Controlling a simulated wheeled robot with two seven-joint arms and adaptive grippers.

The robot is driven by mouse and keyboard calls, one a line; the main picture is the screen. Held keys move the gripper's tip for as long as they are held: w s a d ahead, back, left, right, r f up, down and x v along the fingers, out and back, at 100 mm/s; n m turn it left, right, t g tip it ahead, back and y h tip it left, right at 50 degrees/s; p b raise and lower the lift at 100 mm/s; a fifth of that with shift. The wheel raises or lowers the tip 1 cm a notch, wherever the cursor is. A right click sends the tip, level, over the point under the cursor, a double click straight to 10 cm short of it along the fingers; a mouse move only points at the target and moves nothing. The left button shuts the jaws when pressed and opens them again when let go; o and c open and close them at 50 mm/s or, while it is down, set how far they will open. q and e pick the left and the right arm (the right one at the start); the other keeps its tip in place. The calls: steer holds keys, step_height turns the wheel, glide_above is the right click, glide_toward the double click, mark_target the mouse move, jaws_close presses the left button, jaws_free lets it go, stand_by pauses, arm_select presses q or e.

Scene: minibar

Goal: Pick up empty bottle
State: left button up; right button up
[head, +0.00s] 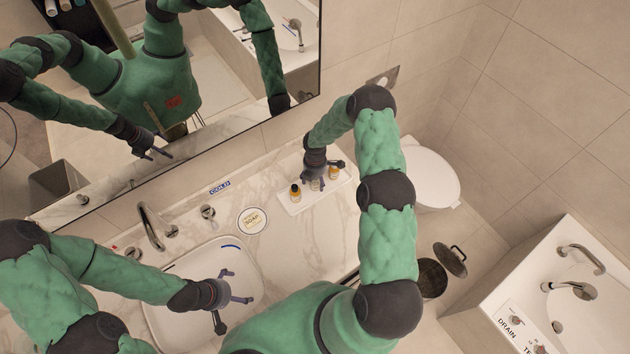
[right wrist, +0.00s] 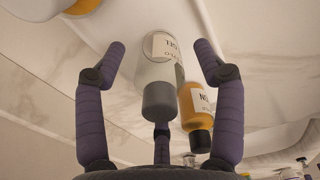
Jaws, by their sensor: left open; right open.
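A pale, clear-looking bottle with a grey cap (right wrist: 160,85) lies between the spread fingers of my right gripper (right wrist: 160,50) in the right wrist view. Its label is only partly readable. The fingers show gaps on both sides of it. In the head view my right gripper (head: 322,172) is low over a white tray (head: 292,208), and the pale bottle (head: 316,184) is partly hidden under it. An amber bottle with a black cap (right wrist: 195,112) stands close beside the pale one. My left gripper (head: 240,286) is open and empty over the sink.
Amber bottles stand on either side, left (head: 295,192) and right (head: 334,171), on the tray. A round soap dish (head: 252,221) and a tap (head: 152,228) are on the marble counter. The mirror (head: 220,90) rises behind. A toilet (head: 432,178) and an open bin (head: 432,277) are to the right.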

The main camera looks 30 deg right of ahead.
steer(key=shift+f, duration=0.8)
steer(key=c, duration=0.9)
steer(key=shift+r, duration=0.1)
